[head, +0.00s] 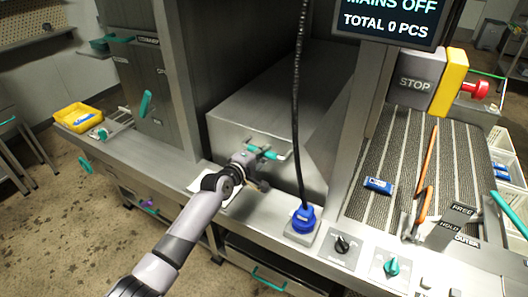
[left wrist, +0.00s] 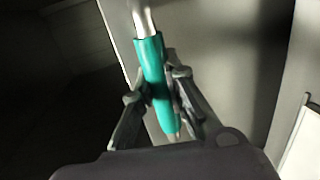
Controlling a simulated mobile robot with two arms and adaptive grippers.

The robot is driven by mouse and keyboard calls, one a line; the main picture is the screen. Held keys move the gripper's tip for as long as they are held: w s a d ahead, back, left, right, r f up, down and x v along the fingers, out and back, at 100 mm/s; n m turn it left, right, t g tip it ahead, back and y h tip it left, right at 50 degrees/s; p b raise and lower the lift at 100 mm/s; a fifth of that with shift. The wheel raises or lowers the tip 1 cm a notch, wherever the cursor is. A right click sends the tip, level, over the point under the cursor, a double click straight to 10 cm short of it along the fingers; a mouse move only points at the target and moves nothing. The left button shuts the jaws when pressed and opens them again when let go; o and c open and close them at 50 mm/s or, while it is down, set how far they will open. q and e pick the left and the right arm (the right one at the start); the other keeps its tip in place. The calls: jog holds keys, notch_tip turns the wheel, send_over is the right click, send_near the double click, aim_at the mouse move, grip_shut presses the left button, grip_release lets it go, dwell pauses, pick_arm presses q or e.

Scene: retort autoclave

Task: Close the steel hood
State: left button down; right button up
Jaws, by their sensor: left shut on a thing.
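The steel hood (head: 285,95) is a large brushed-metal box in the middle of the machine in the head view. A teal bar handle (head: 268,153) sits low on its front face. My left gripper (head: 254,158) is at this handle, its arm reaching in from the bottom left. In the left wrist view, my left gripper (left wrist: 158,98) has its two fingers on either side of the teal handle (left wrist: 153,75) and is shut on it. The gripper partly hides the handle in the head view. My right gripper is in neither view.
A black hose (head: 297,100) hangs before the hood to a blue fitting (head: 303,217). Two knobs (head: 391,266) stand on the front ledge. A ribbed conveyor (head: 395,160) with a blue packet (head: 378,186) lies right. A yellow tray (head: 78,117) stands left.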

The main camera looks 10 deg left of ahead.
pick_arm(q)
jog(key=shift+s+f, duration=0.1)
jog(key=shift+f, duration=0.3)
jog(key=c, duration=1.6)
grip_release()
jog(key=shift+r, duration=0.2)
jog(key=v, duration=1.2)
